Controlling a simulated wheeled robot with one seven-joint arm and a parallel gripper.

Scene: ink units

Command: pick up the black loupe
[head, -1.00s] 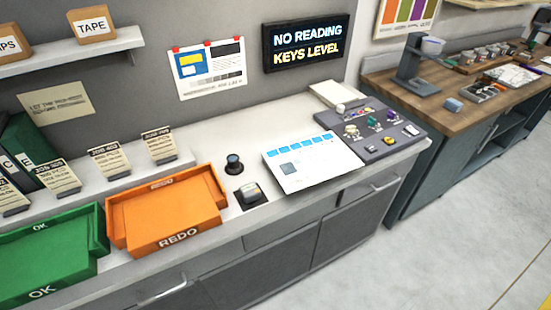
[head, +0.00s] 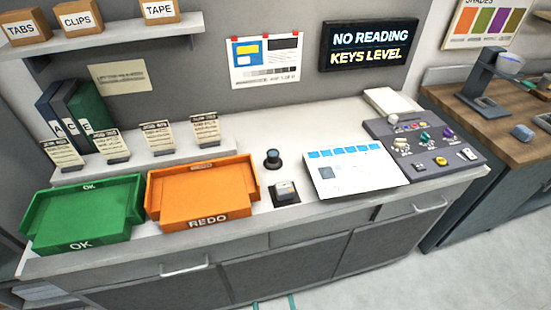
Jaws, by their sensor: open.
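A small black cylinder with a bluish top, which looks like the black loupe (head: 272,158), stands upright on the light counter (head: 262,125). It is just right of the orange REDO tray (head: 203,210), apart from it. A small grey and white device on a black base (head: 287,193) sits just in front of it. My gripper is not in view.
A green OK tray (head: 82,232) is at the left. A printed white sheet (head: 356,166) and a grey control panel (head: 428,148) with knobs lie to the right. Card holders (head: 158,140) stand on a ledge behind the trays. A wall shelf (head: 125,38) hangs above.

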